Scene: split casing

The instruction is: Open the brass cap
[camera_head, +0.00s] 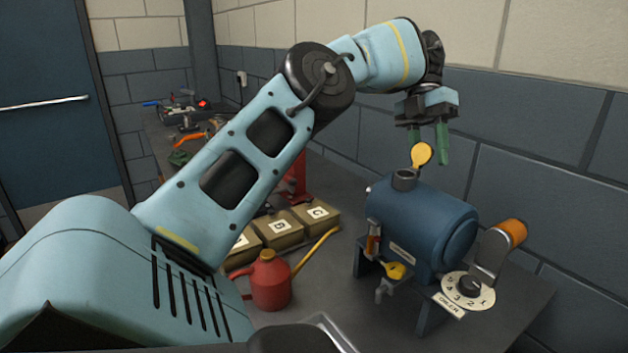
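The brass cap (421,155) stands raised, tilted up at the back of the dark filler neck (404,180) on top of the blue casing (420,225). The neck's mouth shows uncovered. My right gripper is not in view.
The casing stands on a bench with a numbered dial (468,292), an orange-handled crank (513,233) and a yellow tap handle (392,270). A red oil can (268,282) and lettered boxes (281,228) are to the left. A block wall rises behind.

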